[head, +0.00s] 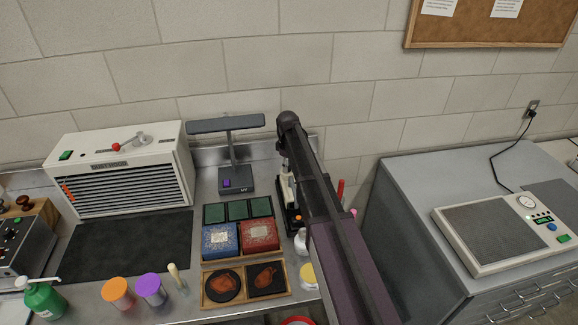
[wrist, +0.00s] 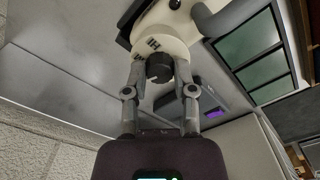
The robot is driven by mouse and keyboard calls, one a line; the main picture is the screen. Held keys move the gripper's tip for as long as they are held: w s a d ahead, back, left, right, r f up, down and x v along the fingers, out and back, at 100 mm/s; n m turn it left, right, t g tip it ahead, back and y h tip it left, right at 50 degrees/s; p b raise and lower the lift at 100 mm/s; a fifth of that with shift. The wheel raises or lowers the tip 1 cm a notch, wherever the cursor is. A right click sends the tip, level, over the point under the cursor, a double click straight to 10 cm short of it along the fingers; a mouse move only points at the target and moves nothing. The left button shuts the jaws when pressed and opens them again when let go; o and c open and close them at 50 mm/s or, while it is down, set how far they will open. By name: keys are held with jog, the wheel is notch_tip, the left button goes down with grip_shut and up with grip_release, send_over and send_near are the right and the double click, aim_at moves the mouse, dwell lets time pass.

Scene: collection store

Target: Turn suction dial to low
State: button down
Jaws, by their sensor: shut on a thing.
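The suction dial (wrist: 159,68) is a dark round knob on a cream, rounded device (wrist: 163,35), seen in the wrist view. Dark letters that look like "HI" are printed on the cream face just above the knob, and more marks are partly covered by the left finger. My gripper (wrist: 159,76) is shut on the dial, one finger on each side. I cannot make out a pointer on the knob. In the head view, the cream device (head: 287,188) is mostly hidden behind my arm, and the dial and my fingertips are hidden.
The UV lamp (head: 234,182) and green panels (head: 238,210) stand left of the device. Blue (head: 219,240) and red (head: 259,235) boxes and a wooden tray (head: 245,298) are in front. A grey cabinet (head: 420,215) with a scale-like unit (head: 500,232) is to the right.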

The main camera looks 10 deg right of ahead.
jog(key=n, duration=0.3)
jog(key=shift+n, duration=0.3)
dwell(0.4)
jog(key=shift+c, duration=2.1)
grip_release()
jog(key=shift+r, duration=0.15)
